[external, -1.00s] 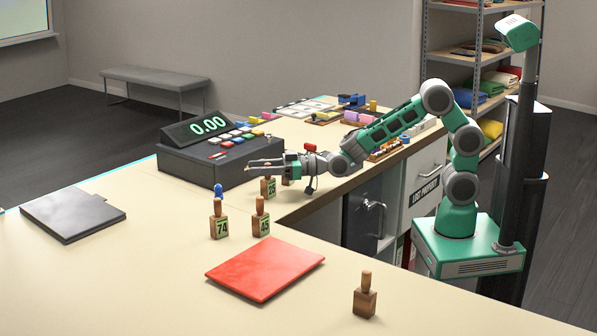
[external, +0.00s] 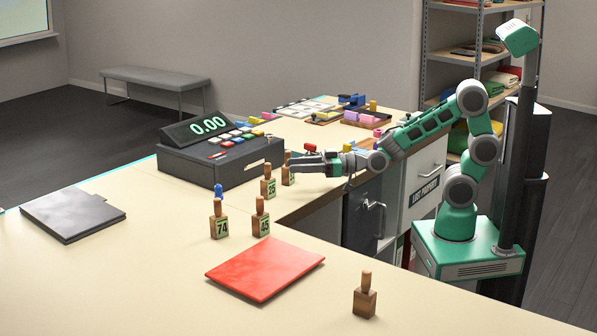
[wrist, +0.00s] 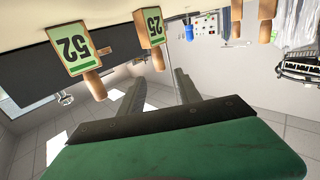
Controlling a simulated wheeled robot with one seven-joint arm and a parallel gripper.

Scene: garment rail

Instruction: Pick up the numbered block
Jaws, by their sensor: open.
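Several numbered wooden blocks with peg handles stand on the counter in the external view. One reads 74 (external: 219,228), one reads 45 (external: 260,225), one seems to read 25 (external: 268,189). Another block (external: 288,177) stands right by my fingertips, its number unclear. My gripper (external: 299,163) is open and level beside that block's handle, nothing held. The wrist view is upside down. There a block appearing as 52 (wrist: 70,47) is left of the fingers. A block appearing as 25 (wrist: 150,26) lies ahead, in line with the gap between my fingers (wrist: 157,88).
A dark cash register (external: 218,158) stands just behind the blocks. A red mat (external: 265,269) and a grey board (external: 72,215) lie on the counter. Another wooden block (external: 365,297) stands near the front edge.

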